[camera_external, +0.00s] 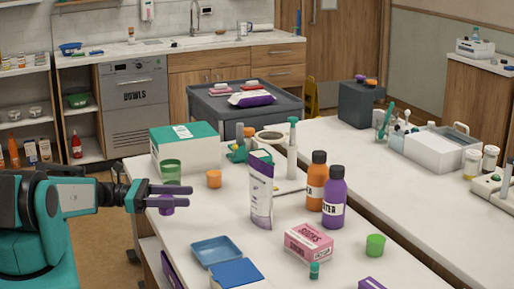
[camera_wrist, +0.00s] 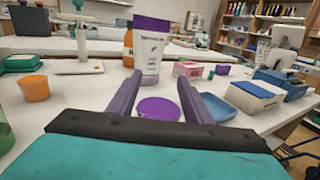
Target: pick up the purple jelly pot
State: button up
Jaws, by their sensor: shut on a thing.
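The purple jelly pot (camera_external: 167,208) is at the left edge of the white table in the external view, partly hidden behind my gripper's finger. My gripper (camera_external: 186,195) reaches in from the left with its fingers level and is shut on the pot. In the wrist view the pot's round purple top (camera_wrist: 158,109) sits between the two fingers of my gripper (camera_wrist: 158,80). I cannot tell whether the pot's base touches the table.
A green pot (camera_external: 170,171) and an orange pot (camera_external: 214,179) stand just behind. A white-and-purple pouch (camera_external: 261,190) stands to the right, with orange (camera_external: 316,182) and purple (camera_external: 334,203) bottles beyond. A blue tray (camera_external: 216,250) lies in front.

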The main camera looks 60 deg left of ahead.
jog(key=shift+s+d+r+p, duration=0.15)
jog(key=shift+s+d+p, duration=0.55)
jog(key=shift+p, duration=0.6)
jog(key=shift+s+a, duration=0.1)
jog(key=shift+s, duration=0.05)
